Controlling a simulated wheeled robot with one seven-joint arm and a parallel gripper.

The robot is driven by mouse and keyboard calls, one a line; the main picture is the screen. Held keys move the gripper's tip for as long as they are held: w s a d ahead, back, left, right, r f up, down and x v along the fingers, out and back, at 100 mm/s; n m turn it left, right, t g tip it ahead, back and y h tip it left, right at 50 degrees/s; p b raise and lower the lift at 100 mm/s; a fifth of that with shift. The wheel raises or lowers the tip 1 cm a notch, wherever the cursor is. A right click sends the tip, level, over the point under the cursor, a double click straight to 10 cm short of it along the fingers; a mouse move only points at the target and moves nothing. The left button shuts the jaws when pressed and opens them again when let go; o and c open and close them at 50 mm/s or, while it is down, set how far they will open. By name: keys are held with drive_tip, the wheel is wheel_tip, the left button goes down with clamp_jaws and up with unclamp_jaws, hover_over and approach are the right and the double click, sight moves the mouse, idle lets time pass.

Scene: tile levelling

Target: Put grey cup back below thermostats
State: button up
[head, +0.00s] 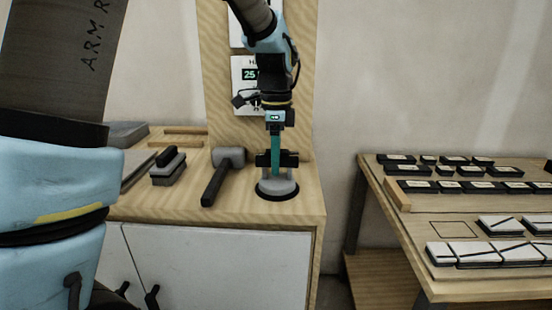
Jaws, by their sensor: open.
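The grey cup (278,187) stands on the wooden bench top, over a dark round spot, below the thermostat panel. My gripper (277,163) points straight down at the cup from above, with its dark fingers at the cup's upper part. The jaws are open. A teal upright piece (275,150) shows between the gripper body and the cup.
A grey-headed mallet (222,172) and a dark-handled block (168,167) lie left of the cup. White cabinet doors (215,262) are below the bench top. At right, a separate wooden table (402,232) holds several dark and white tiles. A gap separates the two.

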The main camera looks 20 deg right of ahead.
wheel_tip(320, 180, up, 12)
drive_tip(key=w+a+f+n, duration=0.1)
drive_tip(key=a+f+n, duration=0.2)
drive_tip(key=a, duration=0.1)
drive_tip(key=w+a+f+n, duration=0.1)
drive_tip(key=a+f+n, duration=0.2)
drive_tip(key=a, duration=0.2)
drive_tip(key=w+a+f+n, duration=0.1)
drive_tip(key=a+f+n, duration=0.2)
drive_tip(key=a, duration=0.1)
drive_tip(key=shift+a+t, duration=0.3)
drive_tip(key=shift+a, duration=0.1)
drive_tip(key=a+f+n, duration=0.2)
drive_tip(key=a, duration=0.1)
drive_tip(key=s+a+f+n, duration=0.1)
drive_tip(key=a+n, duration=0.1)
drive_tip(key=a, duration=0.1)
drive_tip(key=s+a+f+n, duration=0.1)
drive_tip(key=a+f+n, duration=0.1)
drive_tip(key=a, duration=0.1)
drive_tip(key=shift+s+a+f+n, duration=0.1)
drive_tip(key=shift+f+n, duration=0.2)
drive_tip(key=shift+f, duration=0.05)
drive_tip(key=s+a+f+n+t, duration=0.1)
drive_tip(key=s+a+f+n, duration=0.3)
drive_tip(key=s+a+n, duration=0.1)
drive_tip(key=shift+a+f+n, duration=0.25)
drive_tip(key=shift+a+n, duration=0.45)
drive_tip(key=shift+a, duration=0.3)
